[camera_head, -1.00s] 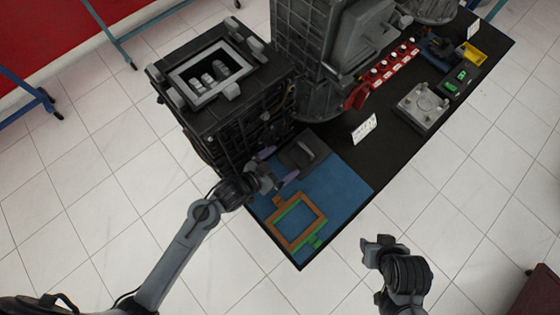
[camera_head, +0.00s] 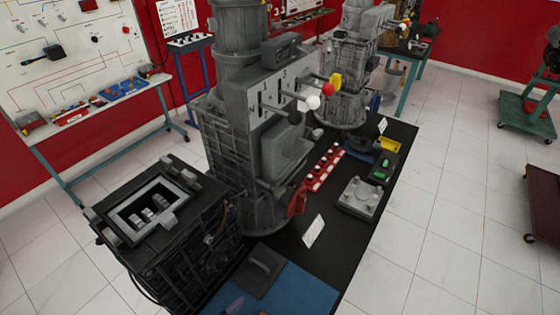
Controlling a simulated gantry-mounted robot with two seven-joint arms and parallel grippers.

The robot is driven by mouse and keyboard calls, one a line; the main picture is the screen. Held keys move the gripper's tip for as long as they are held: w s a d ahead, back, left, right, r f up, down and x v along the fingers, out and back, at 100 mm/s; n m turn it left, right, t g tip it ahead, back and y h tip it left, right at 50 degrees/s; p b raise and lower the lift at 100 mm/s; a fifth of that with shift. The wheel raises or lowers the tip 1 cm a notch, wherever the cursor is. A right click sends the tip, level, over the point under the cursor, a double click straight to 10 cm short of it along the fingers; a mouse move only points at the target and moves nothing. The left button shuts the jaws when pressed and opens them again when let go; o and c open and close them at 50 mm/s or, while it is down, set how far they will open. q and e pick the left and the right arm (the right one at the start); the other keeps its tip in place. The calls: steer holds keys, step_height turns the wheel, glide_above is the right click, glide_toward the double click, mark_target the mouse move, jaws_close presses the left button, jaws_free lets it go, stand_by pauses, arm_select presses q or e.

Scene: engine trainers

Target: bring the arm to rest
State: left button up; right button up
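A small purple piece (camera_head: 235,304) shows at the bottom edge, over the blue mat; it looks like a fingertip of my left gripper. The rest of that gripper and its arm are below the picture, so its opening is hidden. My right gripper is out of view. The blue mat (camera_head: 300,293) lies at the near end of the black table, cut off by the bottom edge. A dark flat block with a handle (camera_head: 262,268) lies at the mat's far left part.
A dark engine block (camera_head: 165,240) stands left of the mat. A tall grey machine with levers (camera_head: 265,130) rises behind it.

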arm_select(q)
steer(key=shift+n+y, duration=0.6)
steer(key=shift+y, duration=0.3)
steer(key=a, duration=0.1)
steer(key=s+a+r, duration=0.1)
steer(key=a, duration=0.1)
steer(key=a+r, duration=0.1)
steer(key=shift+s+a, duration=0.3)
steer(key=shift+s, duration=0.05)
steer(key=s+a+r+n+g+y+p, duration=0.25)
steer(key=s+a+r+g+y, duration=0.35)
steer(key=s+a, duration=0.5)
step_height(320, 180, up, 26)
steer(key=s+g+p, duration=0.1)
steer(key=p, duration=2.4)
steer(key=shift+d+n+h, duration=0.3)
steer(key=shift+d+n, duration=0.05)
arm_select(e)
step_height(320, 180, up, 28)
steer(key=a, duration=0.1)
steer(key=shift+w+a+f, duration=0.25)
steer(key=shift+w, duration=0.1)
